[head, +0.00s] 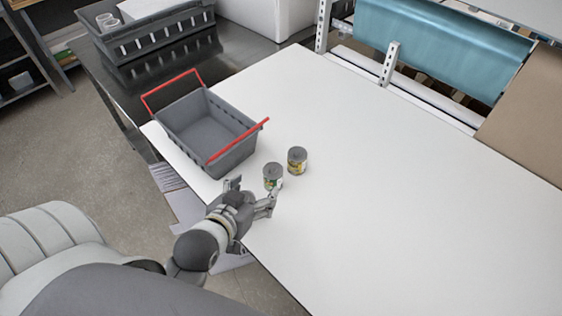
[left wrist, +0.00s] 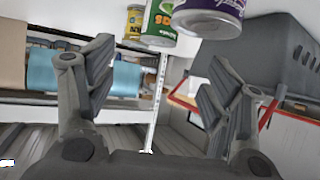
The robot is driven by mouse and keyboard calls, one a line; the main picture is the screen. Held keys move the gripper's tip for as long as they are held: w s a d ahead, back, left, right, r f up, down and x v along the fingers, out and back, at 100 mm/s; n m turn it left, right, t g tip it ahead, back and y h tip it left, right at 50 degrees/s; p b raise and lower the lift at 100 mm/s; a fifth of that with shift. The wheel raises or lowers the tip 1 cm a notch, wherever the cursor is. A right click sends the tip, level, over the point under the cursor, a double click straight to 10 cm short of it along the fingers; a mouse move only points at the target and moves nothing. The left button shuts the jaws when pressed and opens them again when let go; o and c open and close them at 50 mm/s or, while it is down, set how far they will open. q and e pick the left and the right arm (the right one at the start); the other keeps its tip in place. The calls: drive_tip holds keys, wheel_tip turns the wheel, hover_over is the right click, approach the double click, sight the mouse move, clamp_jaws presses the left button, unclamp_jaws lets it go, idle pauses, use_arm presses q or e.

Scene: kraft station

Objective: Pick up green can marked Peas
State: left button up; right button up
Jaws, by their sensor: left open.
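A green can (head: 273,177) stands on the white table just beyond my left gripper (head: 254,194). In the left wrist view, which looks upside down, the green can (left wrist: 160,22) is at the top, partly cut off; its lettering is not fully readable. My left gripper (left wrist: 150,95) is open, with nothing between its fingers. A yellow-labelled can (head: 297,160) stands behind and right of the green one; it also shows in the left wrist view (left wrist: 134,22). A purple-labelled can (left wrist: 210,18) shows closest in the left wrist view; I cannot make it out in the head view. My right gripper is not in view.
A grey basket (head: 172,120) with red handles stands on the white table (head: 400,190), left of the cans. The table is clear to the right. A darker crate (head: 140,40) stands at the back left. A rack with a blue roll (head: 440,45) lines the back edge.

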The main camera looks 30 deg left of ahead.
sight(271, 173)
use_arm(q)
drive_tip(key=p+x, duration=0.1)
drive_tip(key=x, duration=0.4)
drive_tip(key=shift+r, duration=0.1)
drive_tip(key=p+x, duration=0.1)
drive_tip(key=x, duration=0.3)
drive_tip(key=shift+w+p, duration=0.35)
drive_tip(key=shift+w, duration=0.05)
drive_tip(key=shift+w+f, duration=0.4)
drive_tip(key=shift+w, duration=0.1)
drive_tip(key=shift+c, duration=1.3)
drive_tip(key=c, duration=0.9)
drive_tip(key=shift+c, duration=0.2)
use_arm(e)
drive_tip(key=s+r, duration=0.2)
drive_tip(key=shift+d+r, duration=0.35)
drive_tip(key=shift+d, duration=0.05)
use_arm(q)
drive_tip(key=shift+r, duration=0.1)
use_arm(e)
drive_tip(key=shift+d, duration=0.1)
